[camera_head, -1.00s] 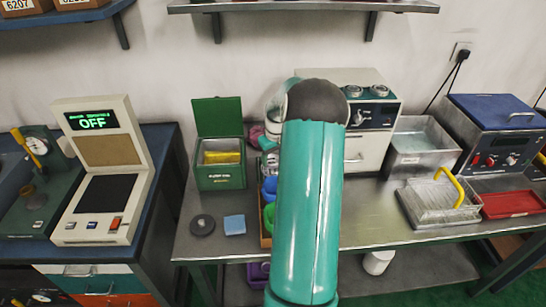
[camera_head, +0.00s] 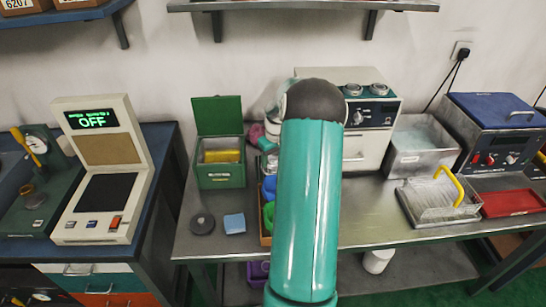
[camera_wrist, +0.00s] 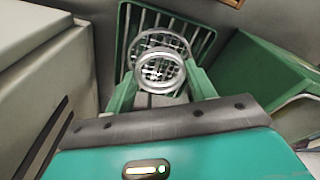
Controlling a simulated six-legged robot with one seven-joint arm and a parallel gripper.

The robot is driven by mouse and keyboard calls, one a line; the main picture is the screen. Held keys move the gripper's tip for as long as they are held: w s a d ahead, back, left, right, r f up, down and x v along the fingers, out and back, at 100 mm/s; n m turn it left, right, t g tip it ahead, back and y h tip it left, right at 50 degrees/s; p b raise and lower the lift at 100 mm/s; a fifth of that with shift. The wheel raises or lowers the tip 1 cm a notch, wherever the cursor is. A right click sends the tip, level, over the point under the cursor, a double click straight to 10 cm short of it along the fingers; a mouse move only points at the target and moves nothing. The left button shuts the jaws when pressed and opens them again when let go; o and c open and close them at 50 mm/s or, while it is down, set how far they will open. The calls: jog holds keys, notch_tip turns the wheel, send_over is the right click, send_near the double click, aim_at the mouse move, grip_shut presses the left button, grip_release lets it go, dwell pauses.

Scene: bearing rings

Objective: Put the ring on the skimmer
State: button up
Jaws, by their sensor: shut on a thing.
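In the wrist view, my gripper (camera_wrist: 164,88) reaches away from the camera with its pale green fingers on either side of a shiny metal ring (camera_wrist: 177,70). It is shut on this ring, which stands with its opening facing the camera. Just behind and above it is a second round metal rim (camera_wrist: 160,37), overlapped by the held ring; I cannot tell whether they touch. A fine mesh pattern shows through the ring's opening. I cannot tell for sure which thing is the skimmer. In the head view, my own arm hides the gripper and the ring.
A green slatted rack (camera_wrist: 128,22) lies behind the rings. The open green box (camera_head: 220,176) stands left of my arm, and a beige machine (camera_head: 365,153) stands right. A wire basket with a yellow handle (camera_head: 447,184) and a red tray (camera_head: 513,203) are farther right on the steel bench (camera_head: 365,225).

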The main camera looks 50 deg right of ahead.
jog(key=shift+f, duration=0.45)
dwell(0.7)
jog(key=o, duration=1)
jog(key=shift+o, duration=0.2)
jog(key=shift+r, duration=3.05)
